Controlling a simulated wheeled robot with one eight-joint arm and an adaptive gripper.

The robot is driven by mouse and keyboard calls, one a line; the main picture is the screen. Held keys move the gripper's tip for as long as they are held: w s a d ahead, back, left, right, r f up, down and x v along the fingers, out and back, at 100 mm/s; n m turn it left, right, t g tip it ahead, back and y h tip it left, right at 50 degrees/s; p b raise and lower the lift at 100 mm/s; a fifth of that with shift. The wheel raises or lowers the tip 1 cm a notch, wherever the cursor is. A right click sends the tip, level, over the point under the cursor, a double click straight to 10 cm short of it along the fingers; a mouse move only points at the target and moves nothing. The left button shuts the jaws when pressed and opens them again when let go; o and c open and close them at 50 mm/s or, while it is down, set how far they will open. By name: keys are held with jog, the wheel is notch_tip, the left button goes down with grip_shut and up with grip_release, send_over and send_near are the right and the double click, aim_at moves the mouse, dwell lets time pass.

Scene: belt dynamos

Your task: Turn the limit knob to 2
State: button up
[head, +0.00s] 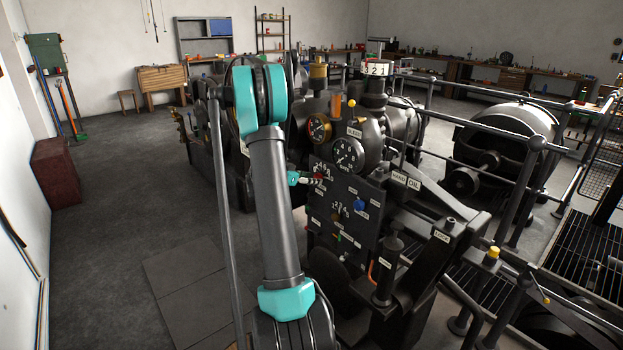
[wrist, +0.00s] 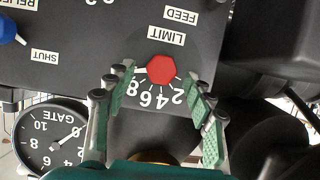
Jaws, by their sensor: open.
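The limit knob (wrist: 161,69) is a red, many-sided knob on a dark panel, beside the LIMIT label (wrist: 167,36). The wrist view shows it upside down, with the numbers 2, 4, 6 and 8 in an arc below it. A white mark lies at its left side; I cannot tell whether it is a pointer or a scale line. My gripper (wrist: 158,82) is open, its green-padded fingers on either side of the knob with gaps showing. In the head view the red knob (head: 319,176) is small, with my gripper (head: 306,179) just left of it.
A blue knob (wrist: 7,29) sits near the SHUT label, and a GATE gauge (wrist: 52,136) is at the lower left. In the head view, gauges (head: 348,154) stand above the panel (head: 341,222), with railings (head: 508,187) to the right.

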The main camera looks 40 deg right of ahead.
jog(key=shift+x, duration=1.2)
jog(key=shift+c, duration=0.5)
jog(key=c, duration=1)
jog(key=shift+c, duration=0.2)
